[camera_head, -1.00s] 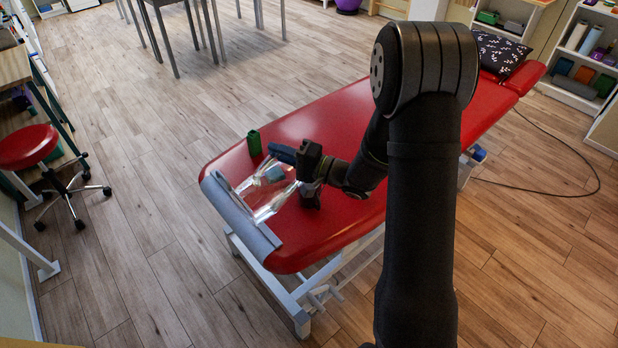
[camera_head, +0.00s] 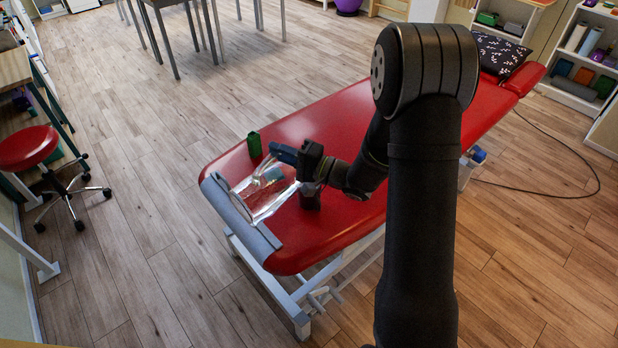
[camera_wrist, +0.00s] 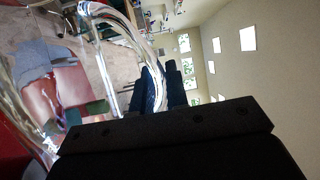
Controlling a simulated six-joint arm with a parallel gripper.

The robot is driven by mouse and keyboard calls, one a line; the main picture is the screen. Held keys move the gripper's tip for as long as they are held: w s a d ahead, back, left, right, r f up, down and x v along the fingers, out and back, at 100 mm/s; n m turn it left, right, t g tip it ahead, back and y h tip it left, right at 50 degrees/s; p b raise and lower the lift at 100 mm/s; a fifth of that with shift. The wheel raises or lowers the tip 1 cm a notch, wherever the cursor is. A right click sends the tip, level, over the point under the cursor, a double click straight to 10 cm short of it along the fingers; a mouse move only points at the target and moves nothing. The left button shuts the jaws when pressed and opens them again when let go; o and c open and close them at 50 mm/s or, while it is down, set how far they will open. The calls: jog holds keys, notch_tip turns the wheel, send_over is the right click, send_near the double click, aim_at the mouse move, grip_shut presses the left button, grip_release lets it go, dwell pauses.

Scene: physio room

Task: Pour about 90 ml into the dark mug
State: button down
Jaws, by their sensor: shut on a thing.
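A large clear jug (camera_head: 262,205) is tilted well over above the near left end of the red couch, its wide mouth towards the left. My gripper (camera_head: 303,165) is shut on it at its right side; the jug also fills the left of the wrist view (camera_wrist: 103,70), where my dark fingers (camera_wrist: 176,85) show. A dark teal thing (camera_head: 273,175) shows through the glass, perhaps the dark mug; I cannot tell for sure. I cannot make out any stream or the liquid level.
A green block-like object (camera_head: 254,143) stands on the red couch (camera_head: 315,125) behind the jug. A grey strip (camera_head: 238,222) covers the couch's left end. A patterned pillow (camera_head: 500,53) lies at the far end. A red stool (camera_head: 27,148) stands on the floor at left.

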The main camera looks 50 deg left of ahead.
aim_at(262, 167)
jog(key=shift+s, duration=0.3)
jog(key=shift+r, duration=0.1)
jog(key=shift+w+r+m+b, duration=0.2)
jog(key=shift+w+m+b, duration=0.1)
jog(key=shift+b, duration=0.25)
dwell(1.0)
jog(key=shift+s+d+f+n+h, duration=0.1)
jog(key=shift+s+f+n+h, duration=0.1)
jog(key=shift+s+f+n, duration=0.55)
jog(key=shift+s+d+f+n+h, duration=0.15)
jog(key=shift+s+n, duration=0.25)
jog(key=shift+s, duration=0.75)
jog(key=shift+s+a+f+n+h, duration=0.1)
jog(key=shift+s+f+n+h, duration=0.15)
jog(key=shift+s+f+n, duration=0.5)
jog(key=shift+s+f+p, duration=0.25)
jog(key=shift+s+p, duration=0.1)
jog(key=shift+s, duration=0.2)
jog(key=shift+n, duration=0.3)
